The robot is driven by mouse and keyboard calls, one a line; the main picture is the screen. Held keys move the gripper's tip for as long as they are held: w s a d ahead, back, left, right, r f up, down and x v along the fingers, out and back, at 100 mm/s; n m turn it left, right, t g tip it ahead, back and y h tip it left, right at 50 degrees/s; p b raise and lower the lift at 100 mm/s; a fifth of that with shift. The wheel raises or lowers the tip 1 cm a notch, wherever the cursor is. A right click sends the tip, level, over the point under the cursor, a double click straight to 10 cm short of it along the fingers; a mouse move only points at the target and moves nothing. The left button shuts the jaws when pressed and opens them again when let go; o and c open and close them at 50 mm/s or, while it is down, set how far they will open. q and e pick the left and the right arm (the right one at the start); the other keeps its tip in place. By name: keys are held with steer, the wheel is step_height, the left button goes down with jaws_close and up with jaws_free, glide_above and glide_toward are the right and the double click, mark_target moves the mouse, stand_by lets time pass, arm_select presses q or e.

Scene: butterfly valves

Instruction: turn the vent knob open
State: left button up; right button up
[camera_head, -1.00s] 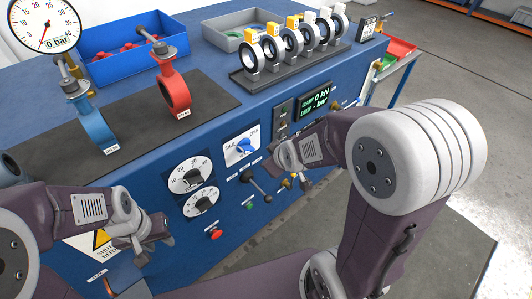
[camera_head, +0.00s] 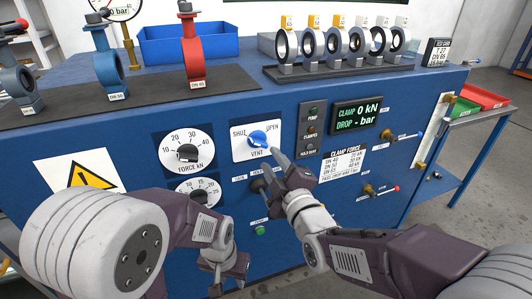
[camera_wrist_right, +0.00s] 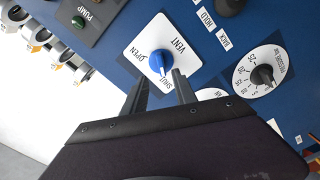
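The blue vent knob (camera_head: 258,139) sits on a white plate marked SHUT, OPEN and VENT on the blue front panel. In the right wrist view the knob (camera_wrist_right: 160,62) has its handle pointing toward the word SHUT. My right gripper (camera_head: 268,168) is just in front of the plate, at its lower right.
A black lever (camera_head: 259,186) stands below the vent plate, close to my right gripper. The FORCE dial (camera_head: 187,152) is left of it and the clamp display (camera_head: 357,116) right. Valves stand on the bench top above. A side table (camera_head: 480,114) with trays is at right.

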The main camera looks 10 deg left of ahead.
mark_target(261, 146)
steer(key=x, duration=0.7)
steer(key=shift+w+a+f, duration=0.1)
steer(key=shift+w+a, duration=0.15)
steer(key=shift+a, duration=0.05)
jaws_close()
